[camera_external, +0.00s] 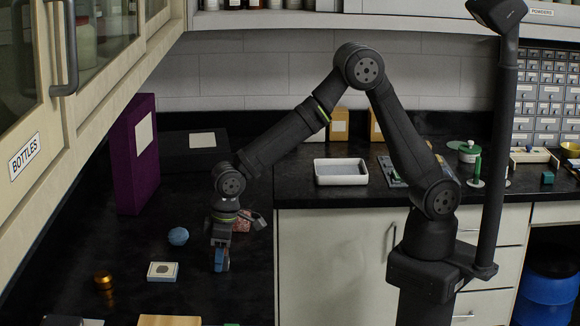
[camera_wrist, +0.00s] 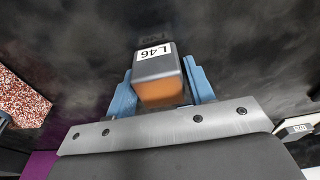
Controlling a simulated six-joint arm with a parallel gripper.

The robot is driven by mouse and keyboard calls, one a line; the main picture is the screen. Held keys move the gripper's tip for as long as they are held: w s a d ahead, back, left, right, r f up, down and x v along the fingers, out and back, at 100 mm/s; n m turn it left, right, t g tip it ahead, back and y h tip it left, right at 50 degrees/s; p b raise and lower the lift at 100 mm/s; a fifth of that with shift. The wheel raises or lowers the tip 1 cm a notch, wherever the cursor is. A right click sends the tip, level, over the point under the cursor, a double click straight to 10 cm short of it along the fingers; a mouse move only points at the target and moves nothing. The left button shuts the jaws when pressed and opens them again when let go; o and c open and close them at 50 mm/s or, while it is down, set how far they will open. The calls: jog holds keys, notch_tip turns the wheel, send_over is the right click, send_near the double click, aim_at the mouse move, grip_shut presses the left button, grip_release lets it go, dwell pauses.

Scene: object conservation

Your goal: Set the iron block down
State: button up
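The iron block (camera_wrist: 157,66), a grey metal block with a white "L46" label and an orange tint on its near face, is between the blue fingers of my gripper (camera_wrist: 160,88) in the wrist view. The fingers sit against its two sides. In the external view my gripper (camera_external: 219,262) points down, low over the black counter (camera_external: 235,300) at its left part. The block is mostly hidden by the fingers there. A reflection of the label shows on the dark surface. I cannot tell whether the block touches the counter.
A blue lump (camera_external: 178,236), a white tile (camera_external: 163,271) and a brass cylinder (camera_external: 104,281) lie left of my gripper. A red speckled block (camera_wrist: 22,98) is close by. A tall purple box (camera_external: 138,165) stands behind.

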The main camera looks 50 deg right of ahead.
aim_at(227, 250)
jog(key=shift+o, duration=1.1)
notch_tip(227, 250, up, 12)
jog(key=s+d, duration=0.1)
jog(key=shift+s+d, duration=0.15)
jog(key=shift+r, duration=0.1)
jog(key=f, duration=0.4)
jog(key=a+f, duration=0.1)
jog(key=f, duration=0.3)
jog(key=w+f, duration=0.1)
jog(key=f, duration=0.2)
jog(key=shift+w+a+f, duration=0.1)
jog(key=shift+a+f, duration=0.05)
jog(key=shift+f, duration=0.25)
jog(key=shift+r, duration=1.65)
